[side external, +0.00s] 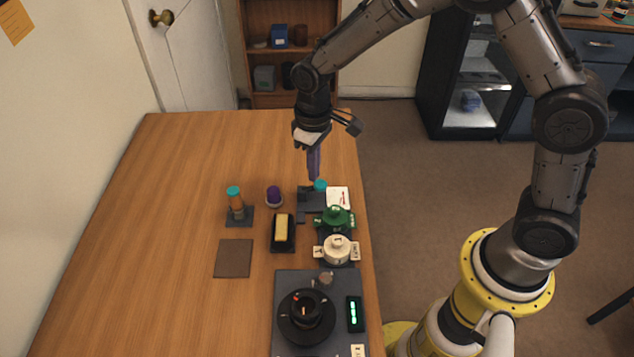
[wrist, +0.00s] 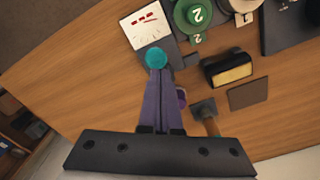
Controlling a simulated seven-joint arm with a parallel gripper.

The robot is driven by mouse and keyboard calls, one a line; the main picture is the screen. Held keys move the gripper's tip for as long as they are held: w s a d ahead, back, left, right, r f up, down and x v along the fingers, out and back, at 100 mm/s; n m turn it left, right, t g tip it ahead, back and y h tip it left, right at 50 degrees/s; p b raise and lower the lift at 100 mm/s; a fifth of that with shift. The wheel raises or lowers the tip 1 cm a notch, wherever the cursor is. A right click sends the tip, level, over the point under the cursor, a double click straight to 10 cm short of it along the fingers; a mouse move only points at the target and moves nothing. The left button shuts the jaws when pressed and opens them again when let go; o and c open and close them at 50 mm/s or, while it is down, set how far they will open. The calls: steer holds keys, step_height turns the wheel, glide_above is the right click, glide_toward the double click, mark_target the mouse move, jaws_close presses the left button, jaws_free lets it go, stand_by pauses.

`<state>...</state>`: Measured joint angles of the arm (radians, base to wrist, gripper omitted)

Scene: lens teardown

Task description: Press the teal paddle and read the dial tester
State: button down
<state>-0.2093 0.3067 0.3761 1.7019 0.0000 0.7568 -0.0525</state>
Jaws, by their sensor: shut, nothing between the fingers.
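The dial tester is a dark grey base with a white dial face (side external: 338,197) bearing red marks, near the table's right edge. The face also shows in the wrist view (wrist: 147,27), but its reading is too small to tell. The round teal paddle (side external: 320,185) sits beside the face and shows in the wrist view (wrist: 156,56). My gripper (side external: 313,178) points down with its purple fingers together and empty. In the wrist view the fingertips (wrist: 158,71) lie right at the near edge of the paddle. I cannot tell whether they touch it.
A green pot labelled 2 (side external: 335,219) and a cream pot (side external: 337,249) stand close to the tester. A yellow block in a black holder (side external: 283,230), a purple-topped piece (side external: 274,196) and a teal-capped amber cylinder (side external: 236,202) stand left. The table's left side is clear.

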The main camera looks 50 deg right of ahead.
steer(key=shift+f, duration=0.15)
steer(key=shift+f, duration=1.5)
steer(key=shift+r, duration=0.1)
stand_by(0.4)
steer(key=shift+r, duration=3.65)
